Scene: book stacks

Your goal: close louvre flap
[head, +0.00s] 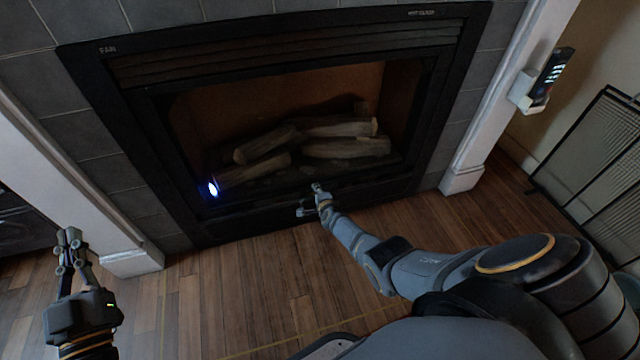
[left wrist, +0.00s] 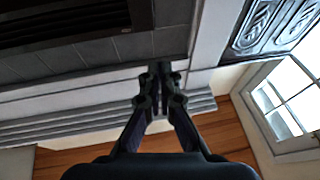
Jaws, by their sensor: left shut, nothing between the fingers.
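The black fireplace (head: 140,135) has louvre slats (head: 290,65) along its top and a dark lower panel (head: 270,218) below the glass. I cannot tell which part is the flap or how far it stands open. My right gripper (head: 313,200) is in front of the lower panel, at the fireplace's bottom edge; its fingers are too small to read. My left gripper (head: 70,236) is shut and empty, out to the left of the fireplace and apart from it. In the left wrist view its closed fingertips (left wrist: 160,69) point toward grey tile and white trim.
Logs (head: 340,147) lie behind the glass, with a bright bluish light (head: 213,188) at the lower left. White pillars (head: 462,178) flank the fireplace. A black mesh screen (head: 590,150) stands at right. The wooden floor (head: 250,280) in front is clear.

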